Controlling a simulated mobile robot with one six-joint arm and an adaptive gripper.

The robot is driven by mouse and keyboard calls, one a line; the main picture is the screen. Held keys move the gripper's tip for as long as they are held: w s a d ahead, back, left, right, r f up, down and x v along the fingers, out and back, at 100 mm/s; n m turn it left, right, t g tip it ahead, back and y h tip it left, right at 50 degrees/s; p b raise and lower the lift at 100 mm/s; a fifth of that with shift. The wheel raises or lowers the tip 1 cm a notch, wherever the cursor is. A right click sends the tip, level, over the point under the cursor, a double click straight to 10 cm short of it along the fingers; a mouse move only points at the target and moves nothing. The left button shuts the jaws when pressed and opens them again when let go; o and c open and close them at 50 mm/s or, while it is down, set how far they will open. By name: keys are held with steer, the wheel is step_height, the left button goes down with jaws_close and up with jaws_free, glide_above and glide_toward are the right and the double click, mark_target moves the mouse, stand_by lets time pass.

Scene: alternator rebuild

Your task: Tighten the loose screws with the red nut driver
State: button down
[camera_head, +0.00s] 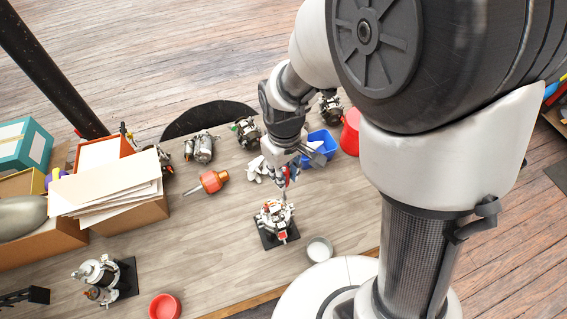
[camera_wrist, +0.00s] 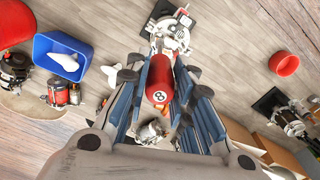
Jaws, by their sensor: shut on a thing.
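The red nut driver (camera_wrist: 159,75) is held between the blue-padded fingers of my gripper (camera_wrist: 168,85), with the "8" on its handle end facing the wrist camera. In the head view my gripper (camera_head: 289,163) holds the driver (camera_head: 287,178) roughly upright above an alternator (camera_head: 274,215). That alternator stands on a black base plate (camera_head: 267,240) and also shows at the top of the wrist view (camera_wrist: 168,28). The driver's tip is hard to make out, so I cannot tell whether it touches a screw. The individual screws are too small to tell.
A second alternator (camera_head: 100,275) stands on a black plate at lower left. A red bowl (camera_head: 165,307), a pale round dish (camera_head: 319,249), a blue bin (camera_head: 320,147) and an orange-handled tool (camera_head: 213,181) are around. Boxes with papers (camera_head: 110,185) crowd the left.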

step_height(320, 180, down, 2)
steer(key=shift+f+b, duration=0.1)
steer(key=shift+b, duration=0.55)
steer(key=n, duration=0.5)
steer(key=shift+n, duration=0.3)
steer(key=n, duration=1.2)
steer(key=shift+n, duration=0.3)
steer(key=n, duration=0.7)
